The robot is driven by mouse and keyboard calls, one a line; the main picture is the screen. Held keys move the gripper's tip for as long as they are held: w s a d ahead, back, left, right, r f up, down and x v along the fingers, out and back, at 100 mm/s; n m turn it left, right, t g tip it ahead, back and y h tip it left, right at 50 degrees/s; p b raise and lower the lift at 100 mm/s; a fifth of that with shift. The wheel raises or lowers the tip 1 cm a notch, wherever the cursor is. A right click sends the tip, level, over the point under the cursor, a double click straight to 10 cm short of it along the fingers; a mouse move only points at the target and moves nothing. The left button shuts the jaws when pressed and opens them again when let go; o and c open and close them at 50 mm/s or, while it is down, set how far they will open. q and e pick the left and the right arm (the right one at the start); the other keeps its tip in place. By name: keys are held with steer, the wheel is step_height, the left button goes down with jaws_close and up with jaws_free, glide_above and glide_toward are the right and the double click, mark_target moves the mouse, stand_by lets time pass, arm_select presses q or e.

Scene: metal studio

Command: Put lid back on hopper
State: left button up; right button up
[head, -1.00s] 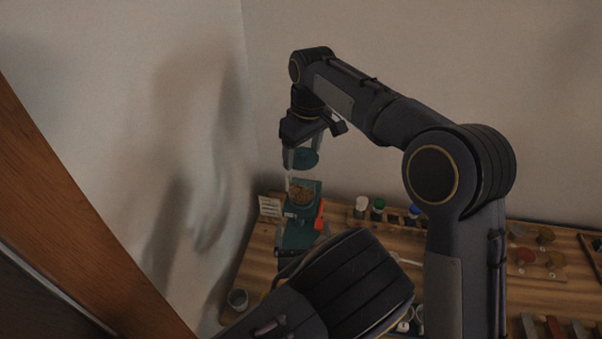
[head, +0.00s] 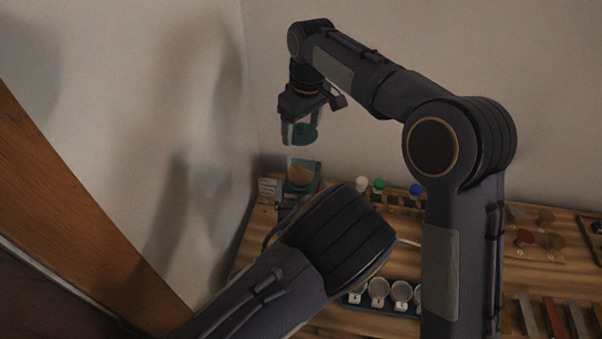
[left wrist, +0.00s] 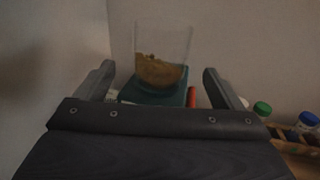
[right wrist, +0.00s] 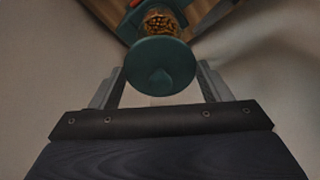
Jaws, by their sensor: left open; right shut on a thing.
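The hopper (head: 301,171) has a clear bin with brown granules and a dark green base. It stands on the bench at the back left. My right gripper (right wrist: 160,82) is shut on the round teal lid (right wrist: 160,62), which also shows in the head view (head: 304,134). The lid is above the hopper, apart from it. In the left wrist view, my left gripper (left wrist: 159,85) is open and empty, with the hopper (left wrist: 160,45) between its fingers in the picture but apart from them. In the head view my left arm mostly hides that gripper and the hopper's lower part.
Capped bottles, one green (head: 378,185) and one blue (head: 415,190), stand right of the hopper. White cups (head: 378,288) sit in a tray nearer me. Walls close in behind and left. A wooden beam (head: 70,190) crosses the left foreground.

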mark_target(302, 152)
arm_select(q)
steer(key=w, duration=0.6)
steer(key=shift+w+a, duration=0.1)
steer(key=c, duration=1.5)
steer(key=shift+o, duration=0.2)
arm_select(e)
steer(key=shift+f, duration=2.55)
steer(key=shift+f, duration=0.85)
steer(key=shift+f, duration=0.65)
